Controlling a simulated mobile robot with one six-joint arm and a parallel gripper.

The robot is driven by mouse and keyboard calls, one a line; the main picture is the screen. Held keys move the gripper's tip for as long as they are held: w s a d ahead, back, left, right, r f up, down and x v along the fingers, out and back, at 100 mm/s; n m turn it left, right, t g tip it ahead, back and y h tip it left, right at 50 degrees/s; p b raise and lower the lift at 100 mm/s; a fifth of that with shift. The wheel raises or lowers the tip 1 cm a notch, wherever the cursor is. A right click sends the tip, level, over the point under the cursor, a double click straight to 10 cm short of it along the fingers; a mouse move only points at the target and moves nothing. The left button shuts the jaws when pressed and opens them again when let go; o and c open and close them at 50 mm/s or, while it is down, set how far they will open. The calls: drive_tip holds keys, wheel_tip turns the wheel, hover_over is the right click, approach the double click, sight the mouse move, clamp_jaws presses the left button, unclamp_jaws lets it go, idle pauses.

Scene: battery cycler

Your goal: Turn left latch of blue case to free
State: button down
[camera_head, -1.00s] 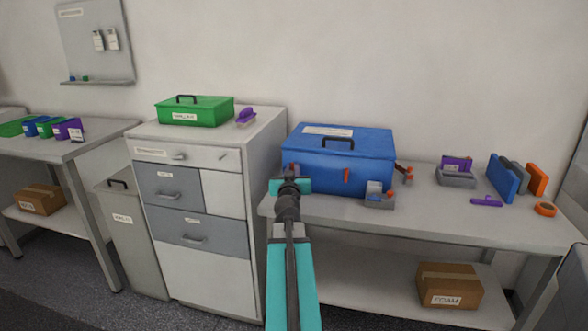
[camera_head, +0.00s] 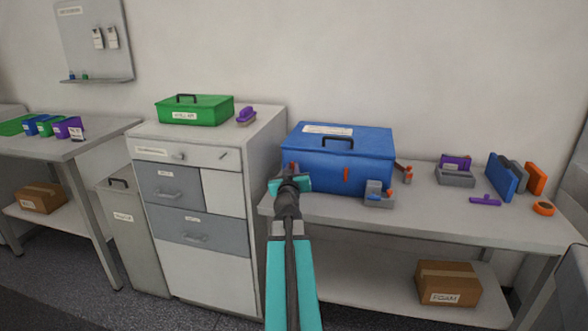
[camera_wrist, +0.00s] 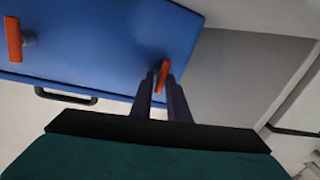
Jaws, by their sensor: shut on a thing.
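The blue case (camera_head: 310,155) stands closed on the bench, black handle on top. In the wrist view, where the case looks turned over, this left latch (camera_wrist: 162,74) is on the right, between my gripper's dark fingertips (camera_wrist: 161,82). My gripper is shut on it. The latch leans slightly in that view. The other orange latch (camera_head: 346,174) hangs nearly upright on the case front; it also shows at the left of the wrist view (camera_wrist: 14,39).
A small grey holder with orange and blue parts (camera_head: 379,195) stands on the bench (camera_head: 430,226) right of my gripper. A drawer cabinet (camera_head: 218,270) with a green case (camera_head: 195,108) stands to the left. The bench's front edge is below my gripper.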

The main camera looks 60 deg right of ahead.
sight(292, 167)
drive_tip(key=shift+w+a+r, duration=0.1)
drive_tip(key=shift+w+a, duration=0.1)
drive_tip(key=shift+w, duration=0.15)
drive_tip(key=c, duration=1.8)
unclamp_jaws()
drive_tip(key=shift+w, duration=0.1)
drive_tip(key=shift+s, duration=0.25)
drive_tip(key=shift+v, duration=1.4)
drive_tip(key=shift+s+b, duration=0.35)
drive_tip(key=shift+b, duration=0.8)
